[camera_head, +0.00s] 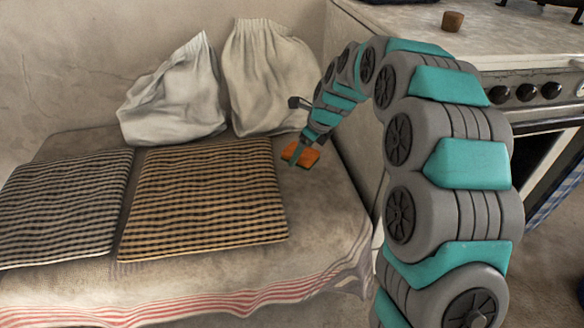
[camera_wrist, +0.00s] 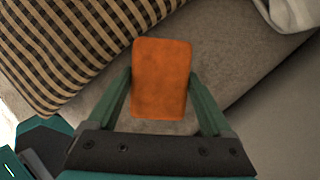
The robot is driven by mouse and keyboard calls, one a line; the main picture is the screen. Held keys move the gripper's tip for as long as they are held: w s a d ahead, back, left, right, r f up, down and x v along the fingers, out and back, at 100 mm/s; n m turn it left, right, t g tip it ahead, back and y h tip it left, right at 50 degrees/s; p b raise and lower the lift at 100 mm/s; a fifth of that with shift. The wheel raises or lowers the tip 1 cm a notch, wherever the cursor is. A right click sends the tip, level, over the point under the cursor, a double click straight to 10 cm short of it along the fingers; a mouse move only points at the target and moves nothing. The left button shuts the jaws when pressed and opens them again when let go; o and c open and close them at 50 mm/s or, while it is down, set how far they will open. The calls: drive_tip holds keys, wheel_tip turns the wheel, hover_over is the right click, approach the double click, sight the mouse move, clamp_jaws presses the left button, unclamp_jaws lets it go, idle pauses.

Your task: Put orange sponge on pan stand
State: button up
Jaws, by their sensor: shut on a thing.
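The orange sponge (camera_head: 307,157) is at the right part of the cloth-covered bench, beside the brown checked cushion. My gripper (camera_head: 298,151) is over it, with the arm reaching across from the right. In the wrist view the sponge (camera_wrist: 162,80) sits between the two green fingers of my gripper (camera_wrist: 160,78), which are shut on its sides. I cannot tell whether the sponge touches the bench or is just above it. A dark metal stand-like thing (camera_head: 548,9) is partly in view on the stove top; I cannot tell whether it is the pan stand.
Two checked cushions (camera_head: 205,200) (camera_head: 65,205) lie on the bench (camera_head: 325,210). Two pale sacks (camera_head: 180,95) (camera_head: 268,80) lean against the wall behind. A stove with knobs (camera_head: 525,92) stands at the right, and a small brown cup-like thing (camera_head: 452,21) is on the counter.

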sight(311, 156)
wheel_tip(311, 156, down, 7)
drive_tip(key=shift+f, duration=0.1)
idle(0.3)
drive_tip(key=o, duration=1)
drive_tip(key=shift+c, duration=0.2)
drive_tip(key=v, duration=1.2)
drive_tip(key=shift+s, duration=0.1)
